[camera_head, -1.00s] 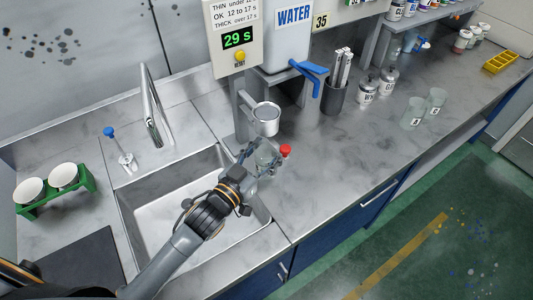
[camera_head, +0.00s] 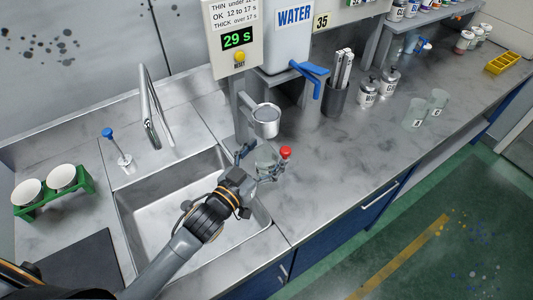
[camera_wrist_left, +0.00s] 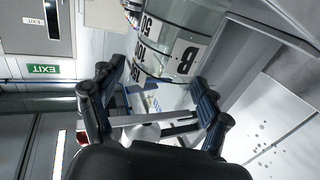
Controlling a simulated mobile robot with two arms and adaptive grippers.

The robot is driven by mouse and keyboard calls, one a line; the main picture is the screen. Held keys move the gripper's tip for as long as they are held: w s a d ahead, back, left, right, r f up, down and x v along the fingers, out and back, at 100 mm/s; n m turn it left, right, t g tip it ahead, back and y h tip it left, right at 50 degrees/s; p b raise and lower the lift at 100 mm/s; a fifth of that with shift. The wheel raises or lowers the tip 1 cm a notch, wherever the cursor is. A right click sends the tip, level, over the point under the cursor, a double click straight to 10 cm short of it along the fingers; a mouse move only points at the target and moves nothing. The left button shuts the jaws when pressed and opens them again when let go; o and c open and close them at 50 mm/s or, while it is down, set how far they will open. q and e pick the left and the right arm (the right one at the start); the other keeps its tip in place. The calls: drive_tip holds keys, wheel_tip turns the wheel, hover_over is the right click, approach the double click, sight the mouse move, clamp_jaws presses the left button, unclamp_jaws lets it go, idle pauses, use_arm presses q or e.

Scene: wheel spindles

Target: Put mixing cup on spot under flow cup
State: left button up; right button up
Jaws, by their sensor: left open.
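The clear mixing cup (camera_head: 266,158) stands on the counter below the metal flow cup (camera_head: 266,120) on its stand. In the left wrist view the mixing cup (camera_wrist_left: 172,45) shows a "B" label and printed marks. My left gripper (camera_head: 263,163) is open, with its fingers spread to either side of the mixing cup; the open fingers also show in the left wrist view (camera_wrist_left: 152,90). The exact spot under the cup is hidden. My right gripper is not in view.
A red knob (camera_head: 285,152) is close to the right finger. The sink (camera_head: 135,235) lies left of the stand, with a tap (camera_head: 152,115). The timer panel (camera_head: 235,45) and water tank (camera_head: 290,40) are behind.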

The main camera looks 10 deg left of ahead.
use_arm(q)
drive_tip(key=b+v, duration=0.1)
drive_tip(key=v, duration=0.6)
idle(0.4)
